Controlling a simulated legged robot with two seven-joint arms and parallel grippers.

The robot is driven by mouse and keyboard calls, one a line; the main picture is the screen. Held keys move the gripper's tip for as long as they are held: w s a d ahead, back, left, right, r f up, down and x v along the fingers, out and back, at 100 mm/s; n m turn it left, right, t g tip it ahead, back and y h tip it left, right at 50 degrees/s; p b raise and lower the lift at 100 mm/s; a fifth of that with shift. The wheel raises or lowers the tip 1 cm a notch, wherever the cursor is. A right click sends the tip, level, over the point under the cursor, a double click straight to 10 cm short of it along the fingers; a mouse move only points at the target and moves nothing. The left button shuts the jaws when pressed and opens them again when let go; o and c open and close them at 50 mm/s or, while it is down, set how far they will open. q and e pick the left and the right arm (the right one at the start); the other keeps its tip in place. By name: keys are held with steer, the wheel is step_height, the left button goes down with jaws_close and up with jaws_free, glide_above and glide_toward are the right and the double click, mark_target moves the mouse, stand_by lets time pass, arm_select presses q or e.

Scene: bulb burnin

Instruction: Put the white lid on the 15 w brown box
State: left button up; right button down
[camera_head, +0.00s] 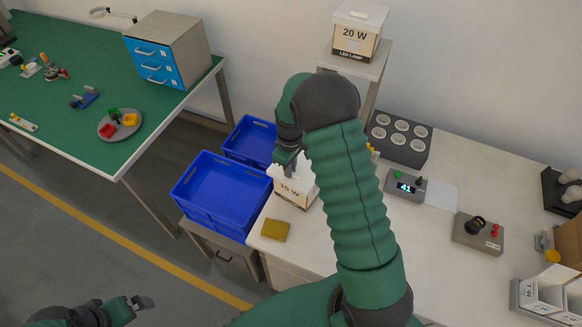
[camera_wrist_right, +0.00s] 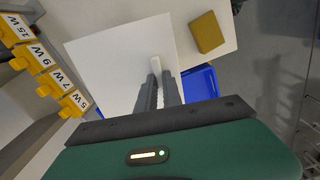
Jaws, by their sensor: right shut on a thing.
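The brown box marked 15 W (camera_head: 292,191) stands at the left end of the white bench, partly hidden by my right arm. My right gripper (camera_head: 287,157) is just above it. In the right wrist view, the gripper (camera_wrist_right: 158,90) is shut on the small upright handle of the white lid (camera_wrist_right: 105,60), a broad white panel below the fingers. The lid is over the box; I cannot tell whether it touches or is seated on the rim. My left gripper (camera_head: 143,302) is low at the left, away from the bench; its jaw opening is unclear.
A mustard block (camera_head: 275,230) lies at the bench's near edge. Blue crates (camera_head: 213,192) stand left of the bench. A lidded 20 W box (camera_head: 356,38) is on a raised stand behind. Yellow wattage tags (camera_wrist_right: 48,88) show in the wrist view. A display unit (camera_head: 405,187) is to the right.

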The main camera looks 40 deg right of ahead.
steer(key=shift+f, duration=0.4)
steer(key=shift+f+b, duration=0.4)
steer(key=c, duration=1.7)
jaws_free()
steer(key=shift+d+r, duration=0.1)
steer(key=shift+d, duration=0.05)
steer(key=shift+c, duration=0.2)
steer(key=o, duration=0.3)
steer(key=shift+d, duration=0.2)
steer(key=shift+o, duration=0.2)
steer(key=shift+a, duration=0.1)
steer(key=shift+r, duration=0.3)
step_height(320, 180, up, 16)
steer(key=b, duration=0.2)
